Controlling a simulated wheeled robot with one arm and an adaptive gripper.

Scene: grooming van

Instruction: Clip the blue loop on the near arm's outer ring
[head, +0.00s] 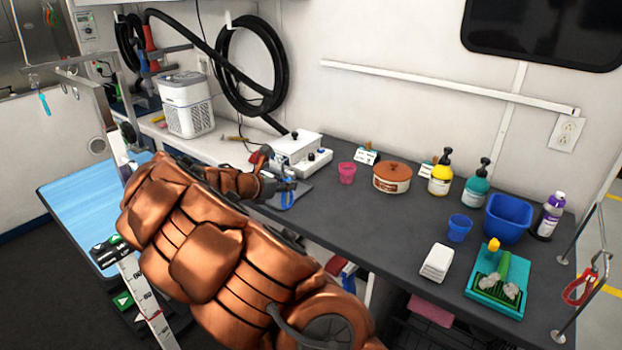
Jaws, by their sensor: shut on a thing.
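My gripper (284,186) is over the left end of the dark counter, in front of the white box-shaped device. It is shut on the blue loop (287,201), and a blue part of it hangs below the fingers. The fingertips are small and partly hidden by my copper arm. The grey grooming arm (84,64) stands at the left above the blue table, apart from my gripper. A light-blue strap (44,103) hangs at the far left. I cannot clearly make out the rings on the grooming arm, nor which is the outer one.
The blue tabletop (75,205) is partly hidden by my arm. The counter (335,214) holds a white device (298,148), a pink cup (347,173), a lidded pot (391,178), bottles and a blue tub (508,218). A red loop (580,289) hangs at the right.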

